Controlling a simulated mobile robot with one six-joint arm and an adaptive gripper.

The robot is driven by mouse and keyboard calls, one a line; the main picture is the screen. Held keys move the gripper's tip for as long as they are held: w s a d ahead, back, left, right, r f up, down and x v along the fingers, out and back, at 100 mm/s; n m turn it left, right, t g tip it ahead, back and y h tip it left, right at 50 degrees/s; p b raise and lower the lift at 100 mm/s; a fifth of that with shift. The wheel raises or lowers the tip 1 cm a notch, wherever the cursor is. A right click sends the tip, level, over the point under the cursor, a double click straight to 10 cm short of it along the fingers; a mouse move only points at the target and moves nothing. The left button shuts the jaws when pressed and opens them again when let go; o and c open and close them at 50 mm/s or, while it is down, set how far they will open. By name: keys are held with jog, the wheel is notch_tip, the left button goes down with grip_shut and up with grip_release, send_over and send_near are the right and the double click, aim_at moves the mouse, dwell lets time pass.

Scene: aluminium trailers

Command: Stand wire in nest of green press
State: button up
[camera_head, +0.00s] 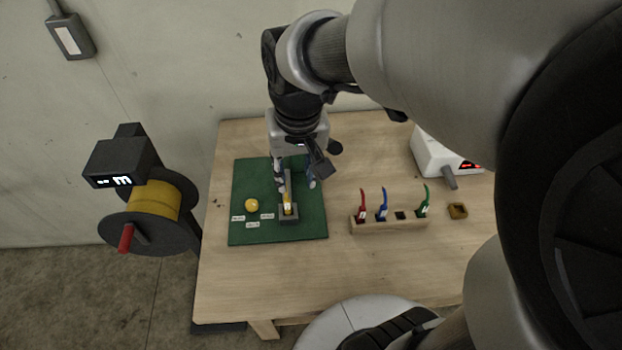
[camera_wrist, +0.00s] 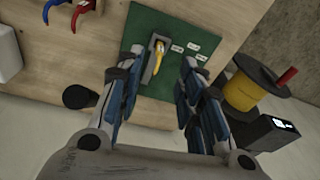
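My gripper (camera_head: 295,183) is above the green mat, pointing down. Its blue-padded fingers are spread apart. In the wrist view the gripper (camera_wrist: 158,78) has a yellow-handled tool (camera_wrist: 159,50) beyond its fingertips and roughly between them; I cannot tell whether they touch. That tool stands in a dark grey block (camera_head: 289,219) on the mat. A green-handled tool (camera_head: 423,202), perhaps the green press, stands at the right end of a wooden rack. Its nest is too small to make out. I cannot pick out a separate cut wire; yellow wire (camera_head: 155,200) is wound on a spool at the left.
The rack (camera_head: 390,226) also holds a red (camera_head: 362,205) and a blue tool (camera_head: 382,205), with one empty slot. A yellow round object (camera_head: 251,205) and white labels lie on the mat (camera_head: 240,180). A small brown box (camera_head: 457,211) and white device (camera_head: 438,155) are at right. The table front is clear.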

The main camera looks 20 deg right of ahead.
jog(key=s+r+n+t, duration=0.2)
jog(key=s+r, duration=0.1)
jog(key=s, duration=1)
jog(key=shift+s+r+t, duration=0.2)
jog(key=shift+r+t, duration=0.15)
jog(key=shift+t, duration=0.05)
